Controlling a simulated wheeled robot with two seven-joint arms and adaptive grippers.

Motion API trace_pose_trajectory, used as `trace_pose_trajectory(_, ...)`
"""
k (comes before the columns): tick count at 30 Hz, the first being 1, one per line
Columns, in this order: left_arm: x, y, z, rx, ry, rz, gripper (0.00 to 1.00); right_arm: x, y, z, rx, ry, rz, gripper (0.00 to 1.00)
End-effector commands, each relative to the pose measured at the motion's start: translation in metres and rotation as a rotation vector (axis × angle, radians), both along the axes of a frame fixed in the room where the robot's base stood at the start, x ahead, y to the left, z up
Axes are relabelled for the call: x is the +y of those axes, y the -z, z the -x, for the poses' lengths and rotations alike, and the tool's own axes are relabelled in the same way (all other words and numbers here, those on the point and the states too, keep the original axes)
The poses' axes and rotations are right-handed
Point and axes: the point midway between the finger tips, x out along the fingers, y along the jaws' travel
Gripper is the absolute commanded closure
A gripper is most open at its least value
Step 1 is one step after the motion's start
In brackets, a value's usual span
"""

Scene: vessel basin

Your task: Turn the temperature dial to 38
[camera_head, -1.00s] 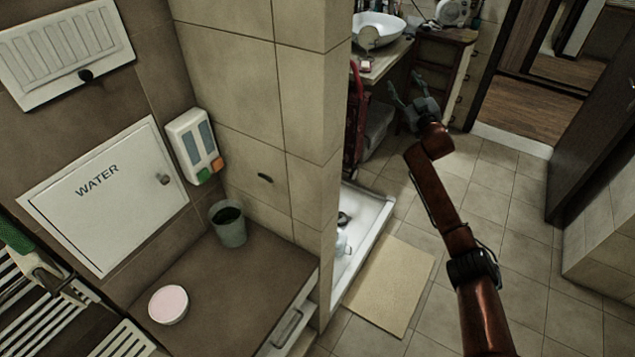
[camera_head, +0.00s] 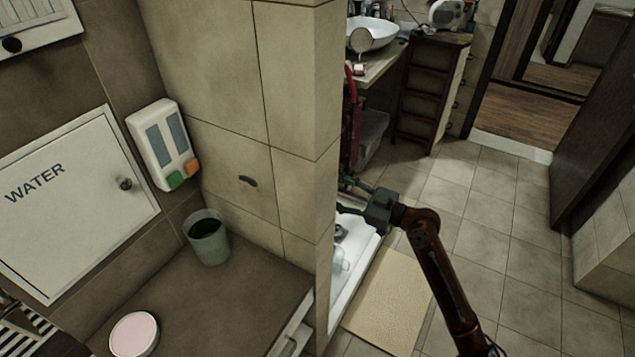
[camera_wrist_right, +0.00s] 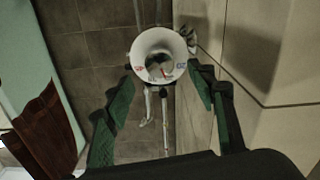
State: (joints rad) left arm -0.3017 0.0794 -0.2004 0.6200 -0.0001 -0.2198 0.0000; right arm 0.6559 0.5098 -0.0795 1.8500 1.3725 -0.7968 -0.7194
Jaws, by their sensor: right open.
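The temperature dial (camera_wrist_right: 158,55) shows in the right wrist view as a round white face with red and blue marks, close to the tiled wall. My right gripper (camera_wrist_right: 160,68) is open, its two green fingers on either side of the dial in that picture; I cannot tell whether they touch it. In the head view my right gripper (camera_head: 352,197) is beside the edge of the tiled partition, above the shower tray (camera_head: 372,255). The dial is hidden there behind the partition.
The tiled partition (camera_head: 292,110) stands directly left of my right gripper. A beige mat (camera_head: 392,305) lies on the floor beside the tray. A grey cup (camera_head: 208,240) and a round pink-topped container (camera_head: 134,335) stand on the brown counter. The tiled floor at right is clear.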

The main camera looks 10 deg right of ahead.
Motion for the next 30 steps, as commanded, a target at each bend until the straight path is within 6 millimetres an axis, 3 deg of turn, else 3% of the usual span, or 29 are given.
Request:
trace_pose_trajectory(7, 0.001, 0.003, 0.006, 0.009, -0.001, -0.001, 0.60, 0.034, -0.001, -0.024, 0.000, 0.000, -0.001, 0.49)
trace_pose_trajectory(12, 0.001, 0.004, 0.002, 0.008, -0.002, -0.002, 0.60, 0.047, -0.001, -0.035, 0.000, 0.002, -0.002, 0.49)
trace_pose_trajectory(23, 0.000, 0.004, -0.011, -0.008, -0.002, 0.000, 0.60, 0.050, 0.000, -0.038, 0.001, 0.004, 0.000, 0.49)
trace_pose_trajectory(30, 0.000, 0.004, -0.008, -0.004, -0.002, -0.001, 0.60, 0.050, 0.000, -0.038, 0.001, 0.004, 0.000, 0.65)
